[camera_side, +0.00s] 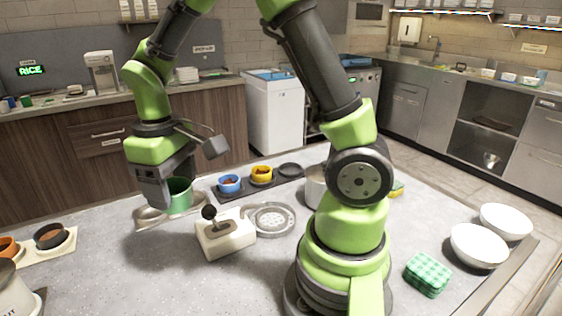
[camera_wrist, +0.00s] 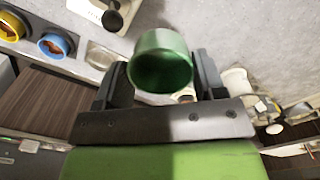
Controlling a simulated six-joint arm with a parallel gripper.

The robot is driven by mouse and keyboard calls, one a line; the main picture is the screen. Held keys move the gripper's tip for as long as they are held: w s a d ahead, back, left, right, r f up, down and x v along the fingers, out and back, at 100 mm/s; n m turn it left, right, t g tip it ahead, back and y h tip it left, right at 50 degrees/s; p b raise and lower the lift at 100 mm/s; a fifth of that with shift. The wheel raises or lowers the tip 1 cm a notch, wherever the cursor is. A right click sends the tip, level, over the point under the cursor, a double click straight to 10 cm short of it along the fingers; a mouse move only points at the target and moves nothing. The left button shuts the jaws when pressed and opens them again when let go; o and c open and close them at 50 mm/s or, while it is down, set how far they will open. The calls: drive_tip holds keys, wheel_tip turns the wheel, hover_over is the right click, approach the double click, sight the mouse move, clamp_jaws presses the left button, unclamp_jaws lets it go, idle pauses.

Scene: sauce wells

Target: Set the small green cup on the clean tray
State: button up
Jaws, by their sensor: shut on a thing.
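The small green cup (camera_side: 180,197) is upright between the fingers of my gripper (camera_side: 166,192), which is shut on it. In the wrist view the cup (camera_wrist: 160,58) shows its dark green inside, with one finger on each side. A shallow pale metal dish or tray (camera_side: 146,216) lies on the counter just below and behind the cup. I cannot tell whether the cup's base touches it. At the far left, a cream tray (camera_side: 68,245) holds an orange cup (camera_side: 8,247) and a dark-filled cup (camera_side: 50,236). Which tray is the clean one is not marked.
A white box with a black-knobbed lever (camera_side: 226,240) stands close right of the cup.

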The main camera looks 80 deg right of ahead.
drive_tip(key=shift+w, duration=0.1)
drive_tip(key=w+d+f, duration=0.5)
drive_tip(key=w+d, duration=0.1)
drive_tip(key=d, duration=0.4)
drive_tip(key=w+d+f, duration=0.4)
drive_tip(key=w+d, duration=0.1)
drive_tip(key=d, duration=0.4)
drive_tip(key=shift+w+f, duration=0.2)
drive_tip(key=shift+f, duration=2.8)
drive_tip(key=shift+f, duration=0.55)
drive_tip(key=o, duration=1)
drive_tip(key=shift+r, duration=0.1)
wheel_tip(320, 180, up, 8)
